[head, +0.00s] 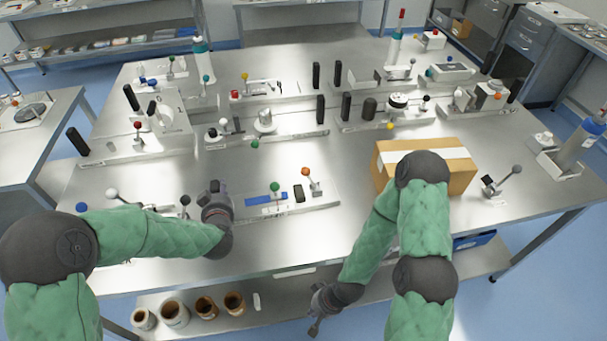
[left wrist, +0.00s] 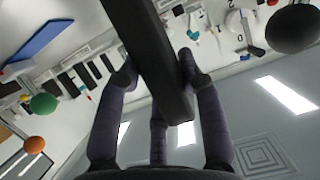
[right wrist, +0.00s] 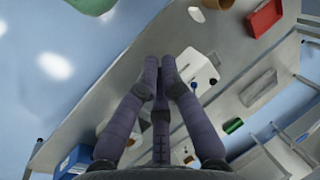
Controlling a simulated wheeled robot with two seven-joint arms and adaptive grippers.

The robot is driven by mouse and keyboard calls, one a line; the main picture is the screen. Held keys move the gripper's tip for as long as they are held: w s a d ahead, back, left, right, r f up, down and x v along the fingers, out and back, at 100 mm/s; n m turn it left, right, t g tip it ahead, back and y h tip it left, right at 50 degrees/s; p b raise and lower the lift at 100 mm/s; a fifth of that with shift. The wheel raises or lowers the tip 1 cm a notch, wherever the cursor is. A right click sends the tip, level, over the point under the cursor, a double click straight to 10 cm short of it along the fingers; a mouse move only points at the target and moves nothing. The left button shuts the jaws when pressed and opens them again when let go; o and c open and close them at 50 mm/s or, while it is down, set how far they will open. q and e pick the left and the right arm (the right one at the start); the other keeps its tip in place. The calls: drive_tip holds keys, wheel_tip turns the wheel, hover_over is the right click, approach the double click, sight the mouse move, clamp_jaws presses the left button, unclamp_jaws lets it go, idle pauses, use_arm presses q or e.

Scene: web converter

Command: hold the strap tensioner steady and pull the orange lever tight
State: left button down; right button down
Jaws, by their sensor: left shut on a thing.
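A lever with an orange ball knob (head: 305,171) stands on a metal plate right of my left gripper; the knob also shows in the left wrist view (left wrist: 35,145). Beside it are a lever with a green knob (head: 275,187), a blue bar (head: 258,199) and a small black block (head: 299,193). I cannot tell which part is the strap tensioner. My left gripper (head: 213,187) is shut on a dark straight bar (left wrist: 150,50), which passes between its fingers. My right gripper (head: 316,322) hangs low in front of the table; its fingertips are together and empty.
A cardboard box (head: 455,178) with a white band stands right of the plate. A grey-knobbed lever (head: 516,169) is beside it. Several fixtures fill the back of the table. Brown jars (head: 206,306) stand on the lower shelf. The table's front edge is above my right gripper.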

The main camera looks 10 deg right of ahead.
drive_tip(key=w+a+r+n+t+y, duration=0.25)
drive_tip(key=a+r+n+t, duration=0.25)
drive_tip(key=r+n, duration=0.55)
drive_tip(key=w+a+r+n+t+y, duration=0.25)
drive_tip(key=a+r+n+t, duration=0.2)
drive_tip(key=r+n, duration=0.55)
drive_tip(key=w+d+n, duration=0.1)
drive_tip(key=w+d+r+n+t, duration=0.1)
drive_tip(key=w, duration=0.1)
drive_tip(key=w+d+r+n+t, duration=0.1)
drive_tip(key=shift+w+r+y, duration=0.15)
drive_tip(key=shift+w+y, duration=0.15)
drive_tip(key=w+d+r+n+t, duration=0.2)
drive_tip(key=w+d+r+n, duration=0.2)
drive_tip(key=w+d+r, duration=0.3)
drive_tip(key=shift+w+d, duration=0.95)
drive_tip(key=shift+w, duration=0.1)
